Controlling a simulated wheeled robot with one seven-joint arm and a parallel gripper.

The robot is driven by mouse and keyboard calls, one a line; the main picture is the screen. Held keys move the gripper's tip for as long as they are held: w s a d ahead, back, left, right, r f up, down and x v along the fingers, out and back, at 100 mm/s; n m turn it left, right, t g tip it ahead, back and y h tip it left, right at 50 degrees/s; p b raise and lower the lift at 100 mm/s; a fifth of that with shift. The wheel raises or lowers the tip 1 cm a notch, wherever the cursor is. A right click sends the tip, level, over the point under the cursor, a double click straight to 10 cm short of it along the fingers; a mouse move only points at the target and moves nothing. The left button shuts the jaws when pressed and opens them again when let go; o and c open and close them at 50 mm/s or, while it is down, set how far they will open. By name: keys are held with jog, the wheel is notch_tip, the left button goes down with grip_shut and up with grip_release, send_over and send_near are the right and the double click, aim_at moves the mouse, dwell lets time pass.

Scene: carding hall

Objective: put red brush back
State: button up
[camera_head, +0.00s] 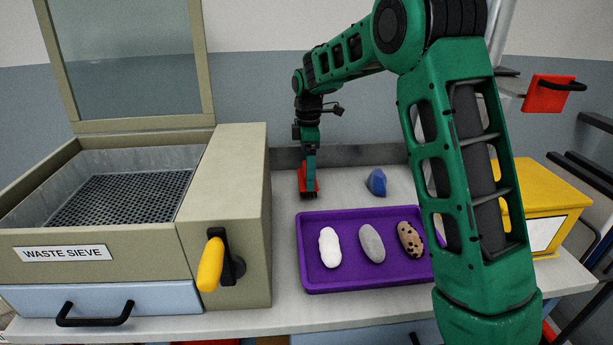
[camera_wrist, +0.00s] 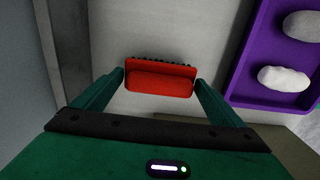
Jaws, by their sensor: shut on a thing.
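The red brush (camera_head: 308,178) has dark bristles and is at the back of the worktop, between the waste sieve and the purple tray. My gripper (camera_head: 309,165) is above it, pointing down. In the wrist view the red brush (camera_wrist: 160,80) lies crosswise between the two green fingers (camera_wrist: 160,82), which close on its ends. Its bristles show along the far edge. I cannot tell whether the brush touches the worktop or hangs just above it.
A purple tray (camera_head: 308,284) holds several oval pieces. A blue lump (camera_head: 376,182) lies behind it. The waste sieve (camera_head: 228,180) with a yellow handle (camera_head: 210,265) stands left. A yellow box (camera_head: 545,188) is right. A red holder (camera_head: 547,95) is upper right.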

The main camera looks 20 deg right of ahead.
jog(key=shift+f, duration=0.85)
jog(key=o, duration=0.7)
jog(key=shift+f, duration=0.1)
jog(key=shift+o, duration=0.2)
